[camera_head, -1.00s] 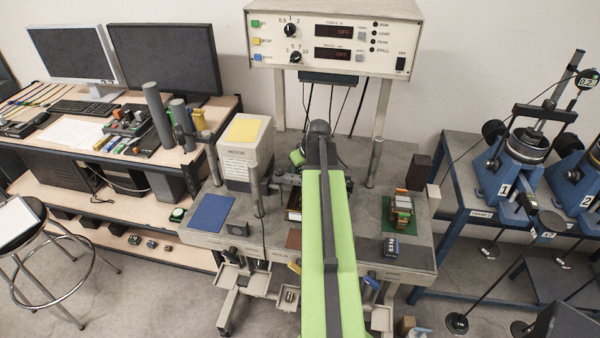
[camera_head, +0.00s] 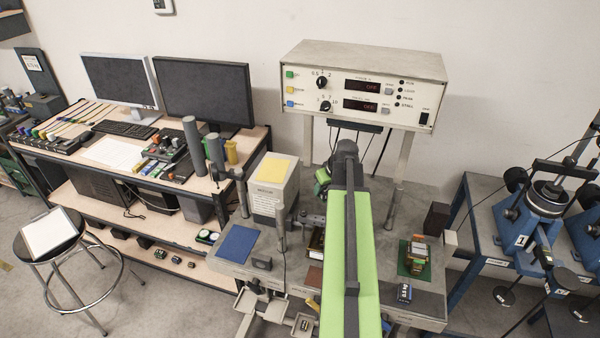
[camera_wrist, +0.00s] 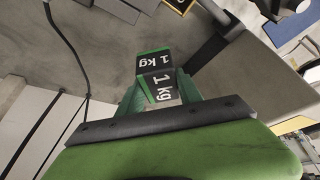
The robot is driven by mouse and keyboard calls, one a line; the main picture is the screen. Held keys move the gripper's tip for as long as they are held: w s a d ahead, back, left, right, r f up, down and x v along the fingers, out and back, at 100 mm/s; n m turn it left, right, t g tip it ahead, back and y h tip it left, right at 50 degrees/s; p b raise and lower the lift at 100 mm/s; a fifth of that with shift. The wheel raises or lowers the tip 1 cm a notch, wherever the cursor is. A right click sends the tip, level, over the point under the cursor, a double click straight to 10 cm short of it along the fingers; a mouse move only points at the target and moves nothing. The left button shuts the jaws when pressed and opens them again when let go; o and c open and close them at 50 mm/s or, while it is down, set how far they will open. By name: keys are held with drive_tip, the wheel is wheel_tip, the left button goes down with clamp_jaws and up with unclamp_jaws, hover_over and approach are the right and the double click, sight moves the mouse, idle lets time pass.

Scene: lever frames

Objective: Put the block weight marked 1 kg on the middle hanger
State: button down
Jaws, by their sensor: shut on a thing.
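My gripper (camera_wrist: 160,93) is shut on a dark block weight (camera_wrist: 157,86) in the wrist view. Two adjoining faces of the block read 1 kg, with green edging. It is held above a grey surface. In the head view my green arm reaches over the bench, and the held block cannot be made out there. Small pale hangers hang below the bench's front edge: a left one (camera_head: 246,302) and one beside it, apparently the middle one (camera_head: 303,323), with a small item on it. My arm hides the area right of it.
A stool (camera_head: 50,235) stands left.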

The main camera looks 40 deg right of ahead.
wheel_tip(320, 180, up, 7)
drive_tip(key=p, duration=0.7)
drive_tip(key=shift+f+b, duration=7.65)
wheel_tip(320, 180, up, 15)
drive_tip(key=p, duration=1.4)
drive_tip(key=shift+f+p, duration=0.1)
drive_tip(key=shift+p, duration=0.3)
wheel_tip(320, 180, down, 15)
drive_tip(key=b, duration=1.4)
drive_tip(key=shift+b, duration=0.4)
drive_tip(key=r+p, duration=0.3)
drive_tip(key=s+d+r+p, duration=0.1)
drive_tip(key=r+p, duration=0.2)
drive_tip(key=s+r+p, duration=0.1)
drive_tip(key=r+p, duration=0.1)
drive_tip(key=r, duration=0.1)
drive_tip(key=shift+s+d+p, duration=0.2)
drive_tip(key=shift+p, duration=0.2)
wheel_tip(320, 180, down, 7)
drive_tip(key=b, duration=0.7)
